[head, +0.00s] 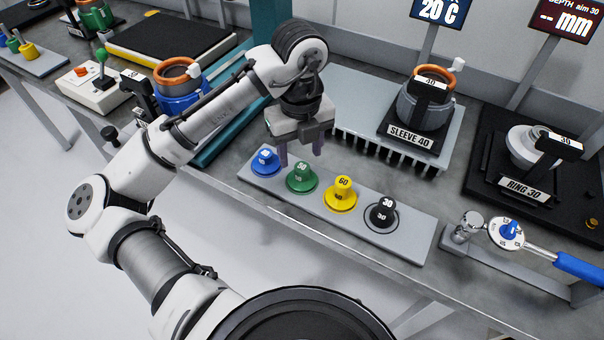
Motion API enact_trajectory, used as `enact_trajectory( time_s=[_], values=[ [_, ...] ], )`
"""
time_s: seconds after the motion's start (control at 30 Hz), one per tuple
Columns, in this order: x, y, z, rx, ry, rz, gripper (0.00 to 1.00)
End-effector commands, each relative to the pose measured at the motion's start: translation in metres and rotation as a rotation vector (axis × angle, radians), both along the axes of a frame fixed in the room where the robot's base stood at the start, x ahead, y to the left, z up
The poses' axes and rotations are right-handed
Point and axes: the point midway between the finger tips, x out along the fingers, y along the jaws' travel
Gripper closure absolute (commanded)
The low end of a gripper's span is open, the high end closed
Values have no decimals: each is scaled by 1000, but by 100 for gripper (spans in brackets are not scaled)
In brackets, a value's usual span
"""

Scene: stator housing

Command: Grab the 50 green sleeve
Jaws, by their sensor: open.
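The green sleeve (302,179), marked 50, stands upright on a grey strip tray (419,246) on the bench. It is second from the left in a row, between a blue sleeve (265,162) and a yellow sleeve (341,194). A black sleeve (382,213) marked 30 stands at the right end. My gripper (300,154) points down with its two fingers apart and empty. In the head view its fingertips appear just above and around the top of the green sleeve. Whether they touch it I cannot tell.
Behind the row is a finned plate (350,103) bearing a housing on a block (415,132) labelled SLEEVE 40. A RING 30 fixture (527,187) and a blue-handled gauge tool (510,232) are at right. A blue housing (180,90) stands behind my arm.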

Motion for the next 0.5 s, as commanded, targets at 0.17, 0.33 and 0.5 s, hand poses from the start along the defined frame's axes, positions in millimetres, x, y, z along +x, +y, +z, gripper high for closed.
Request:
enact_trajectory(
  time_s=[0.17, 0.33, 0.5],
  values=[
    [-4, -2, -22, 0, 2, 1, 47],
    [-5, -3, -44, 1, 1, 0, 47],
    [-4, -3, -49, -1, -1, 0, 47]
  ],
)
